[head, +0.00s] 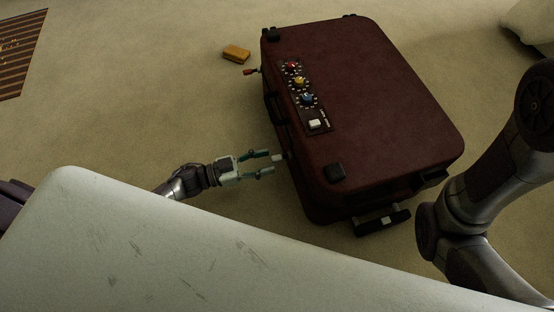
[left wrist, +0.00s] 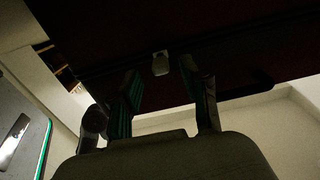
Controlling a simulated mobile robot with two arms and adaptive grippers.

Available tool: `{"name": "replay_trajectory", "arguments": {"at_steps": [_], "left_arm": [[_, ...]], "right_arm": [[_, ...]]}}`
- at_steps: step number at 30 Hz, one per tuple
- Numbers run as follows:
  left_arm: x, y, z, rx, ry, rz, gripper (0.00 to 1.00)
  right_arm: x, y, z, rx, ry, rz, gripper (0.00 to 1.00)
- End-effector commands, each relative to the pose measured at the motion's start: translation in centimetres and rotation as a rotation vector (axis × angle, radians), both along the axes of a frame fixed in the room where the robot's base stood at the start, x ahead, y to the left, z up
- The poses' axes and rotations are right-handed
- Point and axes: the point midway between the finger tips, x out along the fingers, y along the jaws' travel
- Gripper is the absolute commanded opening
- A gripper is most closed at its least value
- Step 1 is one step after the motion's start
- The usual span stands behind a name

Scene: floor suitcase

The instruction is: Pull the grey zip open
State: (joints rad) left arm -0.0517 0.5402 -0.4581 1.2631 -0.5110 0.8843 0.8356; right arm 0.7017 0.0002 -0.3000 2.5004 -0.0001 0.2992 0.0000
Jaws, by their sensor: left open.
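A dark red suitcase (head: 385,100) lies on the carpet in the head view. My left gripper (head: 270,163) is at the suitcase's left side, its fingers open and pointing at it. A small pale grey tab (head: 289,155), which looks like the grey zip's pull, sits on that side just beyond the fingertips. In the left wrist view the tab (left wrist: 160,63) shows between the two green-padded fingers, against the dark suitcase side, with gaps on both sides. The zip's track is too dark to make out.
A panel with red, yellow and blue knobs (head: 300,85) is on the suitcase top. A red-tipped piece (head: 250,72) sticks out at its upper left. A yellow-brown block (head: 236,53) lies on the carpet. A black handle (head: 382,221) is at the near end.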

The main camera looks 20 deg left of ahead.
Motion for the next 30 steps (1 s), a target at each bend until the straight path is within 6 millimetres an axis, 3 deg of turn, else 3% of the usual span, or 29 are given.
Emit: {"name": "replay_trajectory", "arguments": {"at_steps": [7, 19, 27, 30], "left_arm": [[2.0, -2.8, -0.1, 0.000, -0.001, 0.000, 0.46], [2.3, -3.4, 0.0, 0.001, 0.000, 0.002, 0.46], [2.3, -3.4, 0.0, 0.001, -0.001, 0.002, 0.01], [2.3, -3.4, 0.0, 0.001, -0.001, 0.002, 0.00]], "right_arm": [[0.0, 0.0, -1.7, 0.000, 0.000, 0.000, 0.40], [0.0, 0.0, -1.8, 0.000, 0.000, 0.000, 0.40], [0.0, 0.0, -1.8, 0.000, 0.000, 0.001, 0.40], [0.0, 0.0, -1.8, 0.000, 0.000, 0.000, 0.40]]}}
